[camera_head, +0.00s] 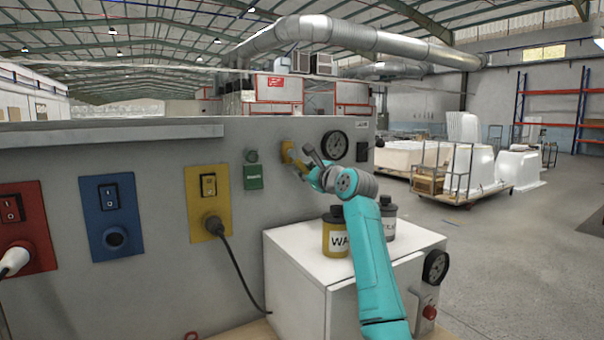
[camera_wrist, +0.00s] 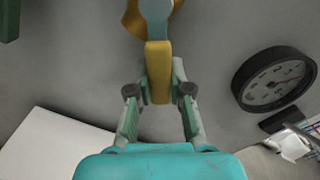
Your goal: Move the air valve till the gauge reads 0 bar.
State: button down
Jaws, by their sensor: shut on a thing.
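The air valve with its yellow handle (camera_head: 288,152) is on the grey wall panel, just left of the round black-rimmed gauge (camera_head: 335,145). My gripper (camera_head: 303,167) is at the valve and hides part of it. In the wrist view, the yellow handle (camera_wrist: 158,72) comes down from a pale round hub and its end lies between the fingers of my gripper (camera_wrist: 159,92), which is shut on it. The gauge (camera_wrist: 273,78) is to the right in the wrist view; its needle is too small and oblique to read.
Red, blue (camera_head: 112,215) and yellow switch plates are to the left. Open floor is at right.

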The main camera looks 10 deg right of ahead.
jog(key=shift+w+d+r+n, duration=0.1)
jog(key=shift+d+r+n, duration=0.2)
jog(key=shift+n, duration=0.45)
jog(key=shift+w+d+r+n, duration=0.1)
jog(key=shift+d+r+n, duration=0.2)
jog(key=shift+n, duration=0.5)
jog(key=shift+w+d+r+n, duration=0.1)
jog(key=shift+d+r+n, duration=0.2)
jog(key=shift+n, duration=0.45)
jog(key=shift+r, duration=0.1)
jog(key=c, duration=1)
grip_release()
jog(key=shift+c, duration=0.2)
jog(key=shift+s, duration=0.1)
jog(key=v, duration=1.2)
